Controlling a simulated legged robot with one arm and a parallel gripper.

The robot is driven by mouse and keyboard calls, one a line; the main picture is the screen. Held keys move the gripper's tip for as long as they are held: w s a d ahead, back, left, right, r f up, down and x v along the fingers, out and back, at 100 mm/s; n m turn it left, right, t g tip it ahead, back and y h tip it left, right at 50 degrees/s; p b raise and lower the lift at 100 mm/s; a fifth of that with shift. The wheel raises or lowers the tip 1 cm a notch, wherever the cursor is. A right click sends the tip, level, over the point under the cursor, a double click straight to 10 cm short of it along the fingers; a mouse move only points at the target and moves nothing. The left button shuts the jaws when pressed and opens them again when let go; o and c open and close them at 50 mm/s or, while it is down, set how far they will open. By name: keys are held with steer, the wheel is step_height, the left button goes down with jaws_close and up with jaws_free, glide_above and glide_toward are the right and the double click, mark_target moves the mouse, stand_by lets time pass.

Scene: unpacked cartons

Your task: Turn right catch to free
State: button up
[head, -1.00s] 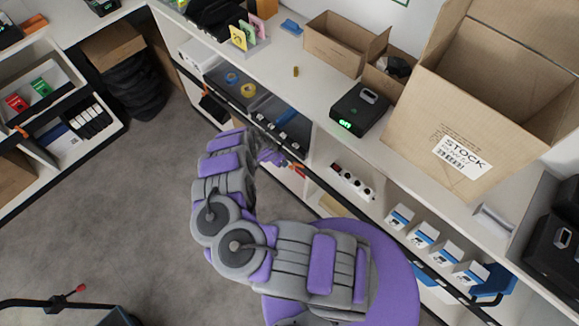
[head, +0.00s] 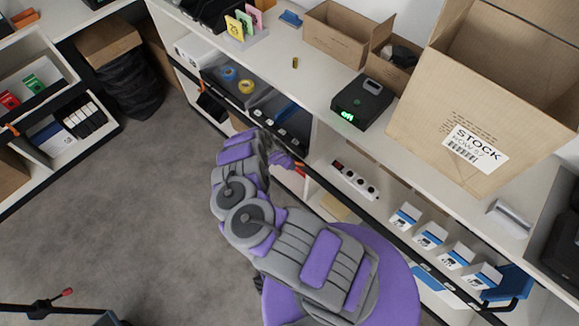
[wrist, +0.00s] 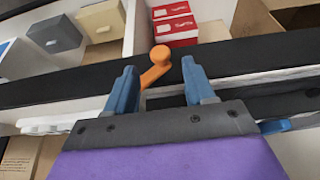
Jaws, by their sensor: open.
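An orange catch (wrist: 155,66) with a round knob end sits on the black shelf edge (wrist: 245,55) in the wrist view. Its arm slants down and left from the knob. My gripper (wrist: 160,82) is open, with one blue finger on each side of the catch. The catch shows in the gap, nearer the left finger; I cannot tell whether they touch.
Red-and-white boxes (wrist: 175,24) and grey and beige boxes (wrist: 55,34) lie behind the shelf edge. On the counter stand a black device with a green display (head: 362,102) and a large open carton (head: 425,125). The grey floor (head: 120,220) at left is mostly clear.

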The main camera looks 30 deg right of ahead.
steer(key=b+x, duration=0.1)
steer(key=x, duration=0.3)
steer(key=shift+w+f, duration=0.1)
steer(key=shift+f, duration=0.15)
steer(key=shift+c, duration=0.2)
jaws_close()
